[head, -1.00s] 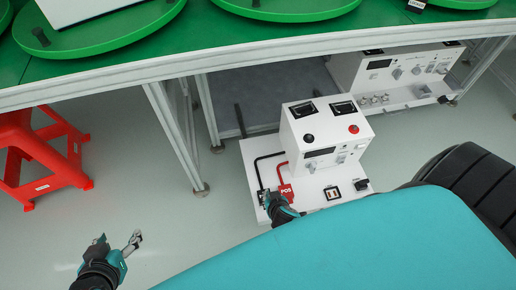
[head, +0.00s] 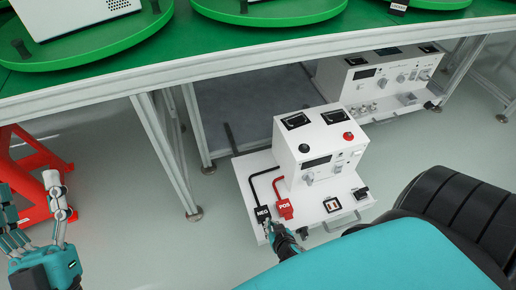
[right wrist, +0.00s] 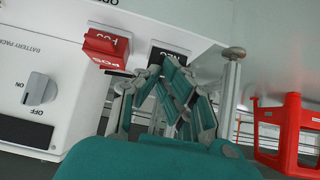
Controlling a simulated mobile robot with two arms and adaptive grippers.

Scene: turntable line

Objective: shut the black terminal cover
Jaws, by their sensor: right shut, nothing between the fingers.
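The black terminal cover (head: 262,214), marked NEG, is at the front left of the white battery unit's base (head: 250,178), beside the red POS cover (head: 285,208). In the right wrist view the black cover (right wrist: 172,48) is partly hidden behind my fingers; I cannot tell whether it is fully down. The red cover (right wrist: 104,50) shows clearly there. My right gripper (head: 270,231) is shut and empty, with its tips at the near edge of the black cover; whether they touch is unclear. My left gripper (head: 32,200) is open and empty at far left, away from the unit.
The unit's raised box (head: 320,150) stands behind the covers, with black and red cables. A table leg (head: 165,150) stands left of it, under the green table (head: 100,58). A second white unit (head: 385,80) is behind right. A red stool (head: 40,175) is left.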

